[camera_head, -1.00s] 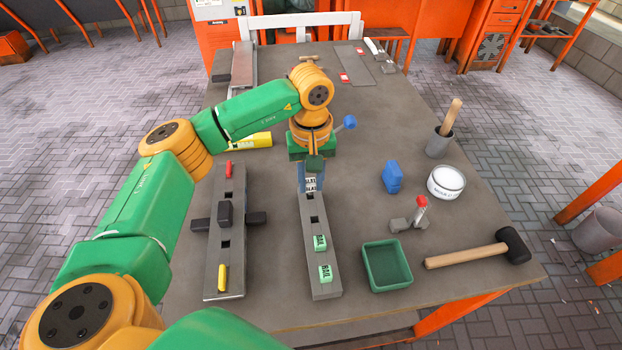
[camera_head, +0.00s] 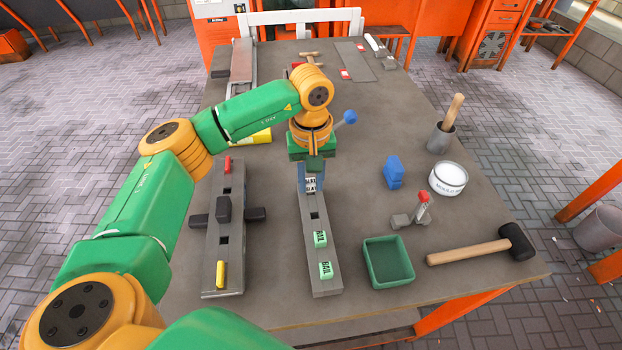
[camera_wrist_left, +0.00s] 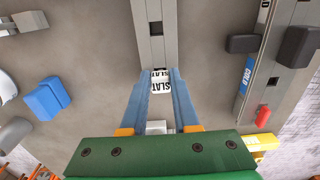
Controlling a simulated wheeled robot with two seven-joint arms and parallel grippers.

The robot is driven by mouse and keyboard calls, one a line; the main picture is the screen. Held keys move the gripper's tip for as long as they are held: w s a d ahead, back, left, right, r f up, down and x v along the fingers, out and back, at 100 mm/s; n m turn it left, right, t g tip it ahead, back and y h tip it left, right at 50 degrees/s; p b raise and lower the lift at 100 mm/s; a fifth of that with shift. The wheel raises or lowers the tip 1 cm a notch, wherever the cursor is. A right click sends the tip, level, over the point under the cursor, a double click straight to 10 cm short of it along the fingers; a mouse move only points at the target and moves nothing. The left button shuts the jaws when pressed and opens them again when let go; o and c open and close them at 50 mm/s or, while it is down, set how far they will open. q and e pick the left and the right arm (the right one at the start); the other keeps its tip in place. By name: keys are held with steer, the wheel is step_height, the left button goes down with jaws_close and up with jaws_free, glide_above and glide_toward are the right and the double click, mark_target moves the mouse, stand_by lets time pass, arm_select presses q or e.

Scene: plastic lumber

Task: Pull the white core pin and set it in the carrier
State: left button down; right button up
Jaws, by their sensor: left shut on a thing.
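My left gripper (camera_head: 311,186) points down over the far part of the grey slotted middle bar (camera_head: 318,255). Its blue fingers are shut on a white piece marked SLAT (camera_head: 311,184). In the left wrist view the white piece (camera_wrist_left: 162,86) sits between the fingertips, in line with the bar (camera_wrist_left: 156,35). I cannot tell whether it is seated or lifted. Two green RAIL pieces (camera_head: 320,239) (camera_head: 326,270) stand in the bar's near part, with an open slot beyond them. The left bar (camera_head: 211,270) carries a red piece (camera_head: 228,164) and a yellow piece (camera_head: 220,274). Which bar is the carrier is unclear.
Black blocks (camera_head: 223,209) sit on and beside the left bar. To the right are a green tray (camera_head: 388,282), a red-handled clamp (camera_head: 423,202), a blue block (camera_head: 394,172), a white tub (camera_head: 448,189) and a mallet (camera_head: 468,253). Bare tabletop lies between the bars.

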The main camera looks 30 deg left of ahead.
arm_select(q)
steer(key=shift+f+b, duration=0.55)
steer(key=shift+f, duration=0.1)
steer(key=shift+c, duration=0.9)
jaws_free()
steer(key=shift+r, duration=0.1)
step_height(320, 180, up, 7)
steer(key=p, duration=0.5)
steer(key=shift+p, duration=0.35)
